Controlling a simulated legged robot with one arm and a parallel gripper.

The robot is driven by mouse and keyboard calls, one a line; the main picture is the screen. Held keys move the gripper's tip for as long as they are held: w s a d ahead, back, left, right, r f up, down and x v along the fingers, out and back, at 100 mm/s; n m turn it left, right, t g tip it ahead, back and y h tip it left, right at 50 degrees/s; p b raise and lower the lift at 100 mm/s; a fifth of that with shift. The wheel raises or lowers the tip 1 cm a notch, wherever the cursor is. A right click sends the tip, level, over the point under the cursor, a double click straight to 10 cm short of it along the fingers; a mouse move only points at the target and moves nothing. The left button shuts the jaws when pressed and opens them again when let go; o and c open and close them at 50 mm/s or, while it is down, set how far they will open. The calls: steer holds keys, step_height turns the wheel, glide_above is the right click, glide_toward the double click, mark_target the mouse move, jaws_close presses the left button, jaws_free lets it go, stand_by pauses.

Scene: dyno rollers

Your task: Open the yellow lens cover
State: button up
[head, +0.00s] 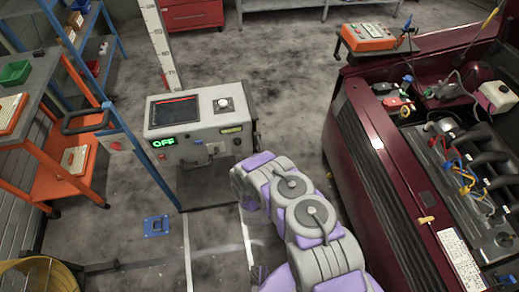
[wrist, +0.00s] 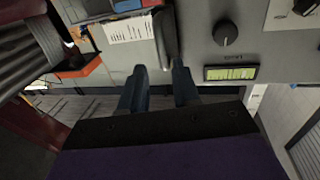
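I cannot pick out a yellow lens cover for certain. A small yellow-green display window (wrist: 231,73) shows on the grey machine in the wrist view; a similar one (head: 231,130) is on the machine's front in the head view. My gripper (wrist: 159,68) shows in the wrist view as two dark blue fingers with a clear gap, open. A dark grey bar (wrist: 166,35) comes down from the top edge towards the gap; I cannot tell if it touches a finger. In the head view my purple and grey arm reaches towards the machine, and its fingers are hidden.
A black knob (wrist: 226,33) is right of my fingers. An orange cart (head: 66,165) stands left and a dark red car (head: 375,150) right. Floor between is mostly clear.

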mark_target(259, 151)
steer(key=w, duration=0.2)
steer(key=w+b, duration=0.1)
steer(key=w, duration=0.1)
steer(key=w+a, duration=0.1)
steer(key=w, duration=0.2)
steer(key=shift+b, duration=0.35)
steer(key=shift+d, duration=0.1)
steer(key=shift+c, duration=0.3)
jaws_close()
